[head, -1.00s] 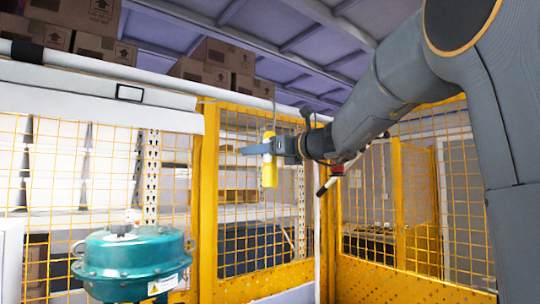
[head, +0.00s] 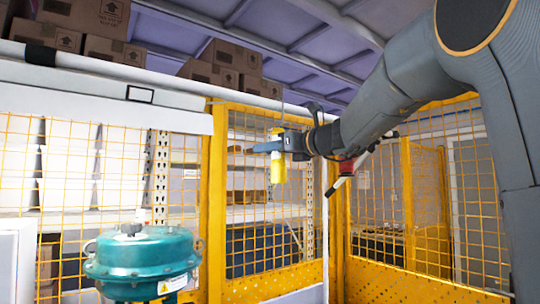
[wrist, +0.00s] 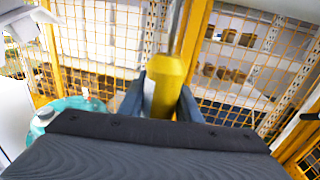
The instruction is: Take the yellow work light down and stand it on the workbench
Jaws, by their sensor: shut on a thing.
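The yellow work light (head: 278,168) is a slim upright cylinder with a pale band near its upper part. It hangs in front of the yellow mesh fence, and a thin hook or wire rises from its top. My gripper (head: 270,147) is shut on the work light near its upper part. In the wrist view the work light (wrist: 166,84) stands between the two dark fingers (wrist: 160,100). I cannot tell whether the hook still bears on the rail above. The workbench cannot be made out for certain.
A teal valve actuator (head: 142,258) with a domed top stands at lower left. The yellow mesh fence (head: 216,200) runs behind the gripper. A white rail (head: 200,86) crosses above, with cardboard boxes (head: 225,60) behind it.

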